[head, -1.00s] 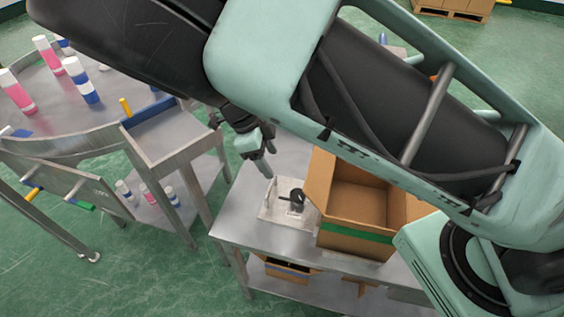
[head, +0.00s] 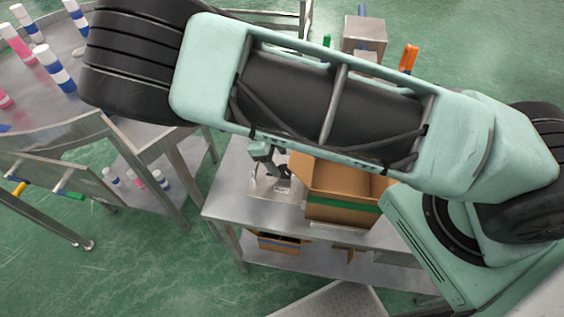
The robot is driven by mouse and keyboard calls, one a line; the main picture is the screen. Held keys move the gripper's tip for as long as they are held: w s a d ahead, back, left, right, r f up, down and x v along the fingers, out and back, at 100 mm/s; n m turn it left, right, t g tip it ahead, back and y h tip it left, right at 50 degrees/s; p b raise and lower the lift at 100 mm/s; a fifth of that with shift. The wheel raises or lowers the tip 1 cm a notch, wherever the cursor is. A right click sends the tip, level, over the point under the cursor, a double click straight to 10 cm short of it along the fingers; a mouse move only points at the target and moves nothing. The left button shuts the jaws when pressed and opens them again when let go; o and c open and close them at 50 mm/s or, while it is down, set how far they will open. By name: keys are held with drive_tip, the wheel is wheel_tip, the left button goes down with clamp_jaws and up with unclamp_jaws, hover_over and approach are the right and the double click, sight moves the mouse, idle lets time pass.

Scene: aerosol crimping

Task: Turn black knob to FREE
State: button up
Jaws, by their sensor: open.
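The black knob (head: 285,172) sits on a pale plate (head: 262,188) on the metal table, just left of the cardboard box. It is small and partly hidden by my gripper, so its pointing direction and any FREE marking cannot be read. My gripper (head: 269,167) hangs below my arm over the plate, with its fingers close to the left side of the knob. The jaws are open. Whether a finger touches the knob cannot be told.
An open cardboard box (head: 341,209) with a green stripe stands right beside the plate. The metal table (head: 240,211) has bare surface in front. At left, another metal table (head: 85,95) carries several cans. An orange-handled item (head: 408,58) stands behind my arm.

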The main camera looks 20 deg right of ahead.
sight(284, 169)
drive_tip(key=shift+x, duration=1.75)
drive_tip(key=c, duration=1)
drive_tip(key=shift+n, duration=0.3)
drive_tip(key=n+t, duration=0.1)
drive_tip(key=n, duration=0.1)
drive_tip(key=n+t, duration=0.1)
drive_tip(key=n, duration=0.2)
drive_tip(key=shift+s+a+h, duration=0.1)
drive_tip(key=shift+s+h, duration=0.1)
drive_tip(key=shift+h, duration=0.2)
drive_tip(key=shift+s+n+t+b, duration=0.15)
drive_tip(key=shift+n+t, duration=0.35)
drive_tip(key=shift+n, duration=0.7)
drive_tip(key=shift+w+n+t+b, duration=0.1)
drive_tip(key=shift+n+t+b, duration=0.3)
drive_tip(key=shift+n, duration=0.8)
